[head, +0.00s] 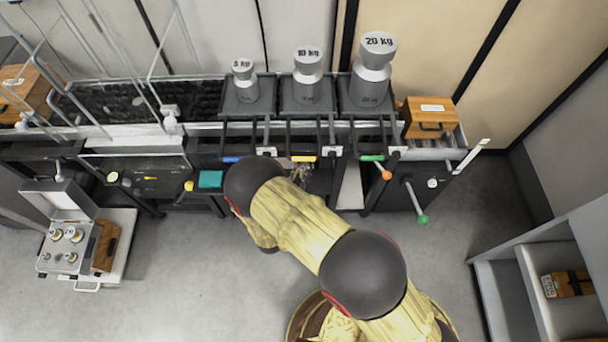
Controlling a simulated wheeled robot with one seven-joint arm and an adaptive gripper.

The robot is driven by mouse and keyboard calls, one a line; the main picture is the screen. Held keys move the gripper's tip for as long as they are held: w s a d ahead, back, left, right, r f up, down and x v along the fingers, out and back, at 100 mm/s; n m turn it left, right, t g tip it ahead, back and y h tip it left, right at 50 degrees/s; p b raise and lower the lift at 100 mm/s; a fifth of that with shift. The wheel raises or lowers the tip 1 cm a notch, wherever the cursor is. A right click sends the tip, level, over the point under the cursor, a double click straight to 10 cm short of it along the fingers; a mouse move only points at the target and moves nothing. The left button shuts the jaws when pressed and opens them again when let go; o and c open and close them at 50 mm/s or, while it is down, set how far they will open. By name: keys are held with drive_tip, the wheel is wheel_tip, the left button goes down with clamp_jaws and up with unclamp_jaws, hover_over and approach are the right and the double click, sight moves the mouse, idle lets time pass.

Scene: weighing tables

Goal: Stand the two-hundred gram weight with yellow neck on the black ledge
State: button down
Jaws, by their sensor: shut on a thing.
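My gripper is not visible in the head view; my arm's dark elbow joint and yellow links cover the area in front of the middle of the bench. I cannot make out the two-hundred gram weight with yellow neck for certain. A small yellow piece (189,186) shows at the bench front, too small to identify. A black ledge-like surface (148,190) runs along the bench front at left, beside a teal block (210,180). An open weight case (50,260) at lower left holds several small metal weights (70,257).
Large weights marked 10 kg (308,75) and 20 kg (371,75) stand on the bench with a smaller one (243,82). A wooden box (430,117) is at their right. Rods with orange and green knobs (422,219) project forward.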

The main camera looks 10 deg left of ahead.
drive_tip(key=shift+w+d+f, duration=0.1)
drive_tip(key=shift+w+f, duration=0.1)
drive_tip(key=shift+f, duration=0.05)
drive_tip(key=f+b, duration=0.1)
drive_tip(key=f, duration=0.2)
drive_tip(key=shift+w+f+b, duration=0.2)
drive_tip(key=shift+f+b, duration=0.1)
drive_tip(key=shift+b, duration=0.1)
drive_tip(key=shift+d+r, duration=0.1)
drive_tip(key=c, duration=1.7)
unclamp_jaws()
